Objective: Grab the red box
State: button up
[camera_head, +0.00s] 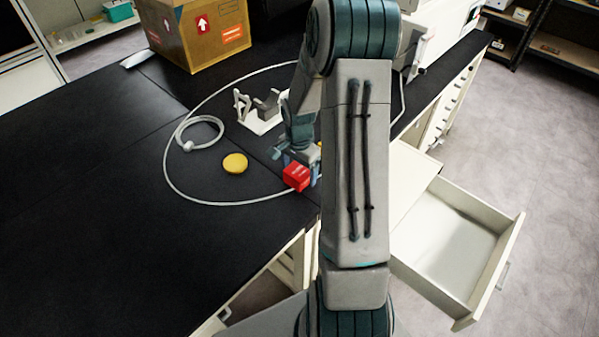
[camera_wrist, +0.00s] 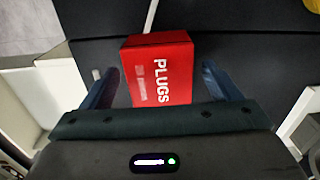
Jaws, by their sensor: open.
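The red box (camera_head: 297,176) sits on the black bench top near its front edge, beside my arm in the head view. In the wrist view the red box (camera_wrist: 158,72) shows the word "PLUGS" and lies between the two fingers of my gripper (camera_wrist: 160,85). In the head view my gripper (camera_head: 303,165) is right at the box and partly hidden by my arm.
A yellow round object (camera_head: 235,163) and a white cable (camera_head: 168,170) lie left of the box. A white stand (camera_head: 260,115) is behind. A cardboard box (camera_head: 195,35) stands at the back. An open drawer (camera_head: 455,245) juts out at the right. The left bench top is clear.

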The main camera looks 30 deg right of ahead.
jog(key=shift+f, duration=0.75)
jog(key=shift+c, duration=0.3)
jog(key=c, duration=1)
jog(key=shift+r, duration=0.1)
jog(key=shift+c, duration=0.2)
